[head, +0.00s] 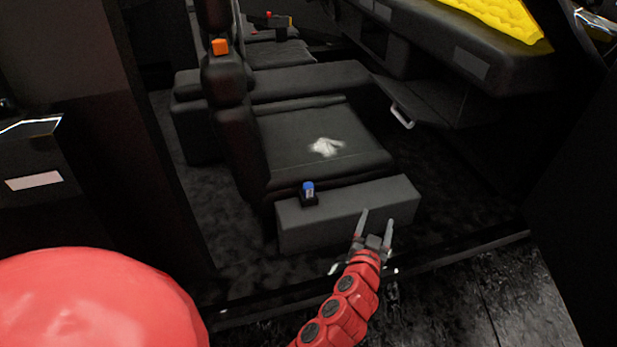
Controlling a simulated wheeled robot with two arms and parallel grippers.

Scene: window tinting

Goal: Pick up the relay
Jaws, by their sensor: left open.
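A small blue block (308,188) with a pale patch on its front sits in a black holder (309,201) on top of the grey box at the front seat's side. A small orange block (220,46) is on the seat's upright back. Neither carries a readable label, so I cannot tell for certain which one is the relay. My left gripper (376,218) is open and empty, with its fingers pointing up in the picture. It is in front of the grey box, to the right of and below the blue block, apart from it. My right gripper is not in view.
A yellow item (492,14) lies on the dashboard (440,50). A dark sill (460,247) crosses in front. The dark floor at lower right is clear.

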